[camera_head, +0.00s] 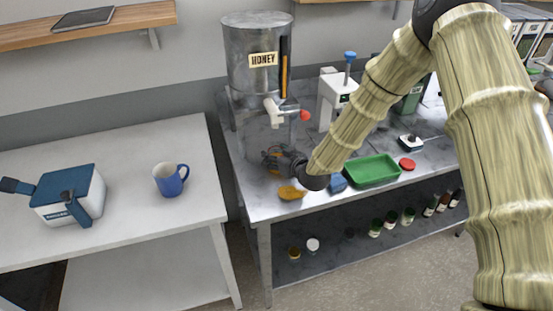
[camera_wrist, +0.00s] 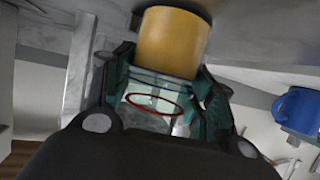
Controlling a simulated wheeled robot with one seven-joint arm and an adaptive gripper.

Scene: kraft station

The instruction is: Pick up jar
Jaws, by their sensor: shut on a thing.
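My gripper (camera_wrist: 162,88) is shut, its dark green fingers on either side of a clear, glassy jar (camera_wrist: 150,108) with a red ring. A yellow-orange cylinder (camera_wrist: 173,42) shows just beyond the fingertips in the wrist view; I cannot tell whether it is part of the same jar. The jar is too small and covered there to make out clearly.
The metal bench also carries a yellow-orange item (camera_head: 291,192), a blue item (camera_head: 338,183), a green tray (camera_head: 372,170) and a red lid (camera_head: 407,164). Several jars stand on its lower shelf. The left table holds a blue mug (camera_head: 170,181) and a blue-white device (camera_head: 70,195).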

